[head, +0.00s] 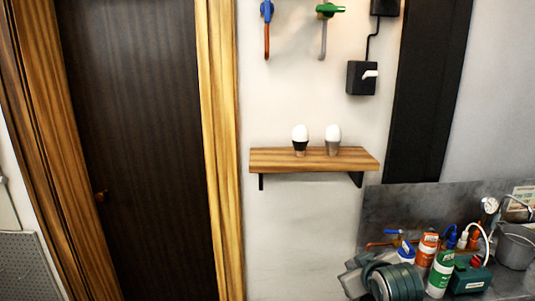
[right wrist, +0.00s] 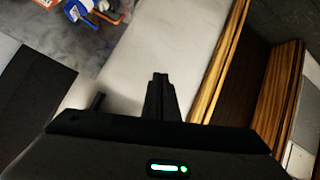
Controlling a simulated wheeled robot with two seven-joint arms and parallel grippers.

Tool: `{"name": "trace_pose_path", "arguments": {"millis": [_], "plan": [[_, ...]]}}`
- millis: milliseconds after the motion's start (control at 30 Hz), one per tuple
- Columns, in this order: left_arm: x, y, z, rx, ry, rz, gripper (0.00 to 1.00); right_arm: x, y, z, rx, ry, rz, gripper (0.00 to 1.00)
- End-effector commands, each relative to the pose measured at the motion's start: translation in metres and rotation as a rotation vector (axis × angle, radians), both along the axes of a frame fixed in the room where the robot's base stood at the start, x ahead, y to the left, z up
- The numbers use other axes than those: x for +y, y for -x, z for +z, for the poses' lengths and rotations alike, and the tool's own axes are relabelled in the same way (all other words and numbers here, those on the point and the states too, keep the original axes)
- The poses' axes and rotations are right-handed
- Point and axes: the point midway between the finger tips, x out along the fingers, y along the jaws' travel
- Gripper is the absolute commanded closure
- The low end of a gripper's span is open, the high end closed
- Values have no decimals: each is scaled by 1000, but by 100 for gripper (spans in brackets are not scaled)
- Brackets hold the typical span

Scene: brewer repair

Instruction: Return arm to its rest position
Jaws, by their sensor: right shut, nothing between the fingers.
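My right gripper (right wrist: 160,82) shows in the right wrist view, with its two dark fingers together and nothing between them. The fingers point toward the pale wall and are clear of the objects in that view. In the head view, a grey and dark green rounded form stands at the bottom edge in front of the bench; I cannot tell its fingertips there. My left gripper is in neither view.
Two white bulbs (head: 300,133) (head: 333,134) stand on a wooden shelf (head: 262,160). A black switch box (head: 361,78) and valve handles (head: 330,9) are on the wall. Bottles (head: 441,272), a green box (head: 468,277) and a grey pot (head: 516,246) crowd the bench. A dark door (head: 140,130) is left.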

Motion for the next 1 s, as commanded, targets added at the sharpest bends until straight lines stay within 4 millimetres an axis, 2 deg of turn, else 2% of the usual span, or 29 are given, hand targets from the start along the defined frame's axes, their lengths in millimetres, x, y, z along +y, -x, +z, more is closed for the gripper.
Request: {"name": "trace_pose_path", "arguments": {"millis": [33, 200, 367, 500, 700, 800, 1000], "plan": [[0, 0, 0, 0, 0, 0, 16, -1, 17, -27, 39, -9, -7, 100], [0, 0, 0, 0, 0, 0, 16, -3, 73, -98, 150, -40, -35, 100], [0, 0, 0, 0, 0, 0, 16, -5, 134, -154, 254, -67, -63, 100], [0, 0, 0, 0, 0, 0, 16, -6, 191, -196, 345, -89, -91, 100], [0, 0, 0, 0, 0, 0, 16, -8, 275, -239, 468, -116, -132, 100], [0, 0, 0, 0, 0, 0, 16, -8, 308, -251, 515, -125, -149, 100], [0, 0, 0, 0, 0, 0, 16, -9, 354, -265, 579, -137, -172, 100]]}}
